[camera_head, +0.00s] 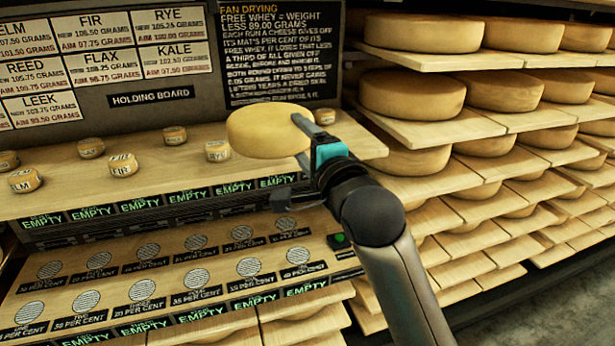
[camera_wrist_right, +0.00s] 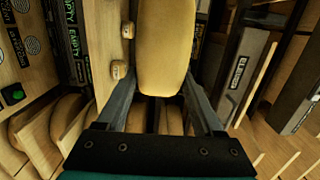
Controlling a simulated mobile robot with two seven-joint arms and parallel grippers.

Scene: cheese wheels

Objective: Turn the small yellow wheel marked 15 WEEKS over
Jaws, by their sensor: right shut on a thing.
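A yellow cheese wheel (camera_head: 265,131) is held up in front of the holding board, above the upper wooden shelf, its broad pale face turned up. My right gripper (camera_head: 306,137) is shut on its right edge. In the right wrist view the wheel (camera_wrist_right: 165,45) shows edge-on between the two fingers of my right gripper (camera_wrist_right: 162,85). I can read no 15 WEEKS mark on the wheel; its underside is hidden. My left gripper is not in view.
Several small labelled cheeses stand on the upper shelf (camera_head: 60,200), including FIR (camera_head: 123,165) and RYE (camera_head: 217,151). A lower panel (camera_head: 170,262) carries round grilles and a green button (camera_head: 340,240). Racks of large wheels (camera_head: 412,94) fill the right side.

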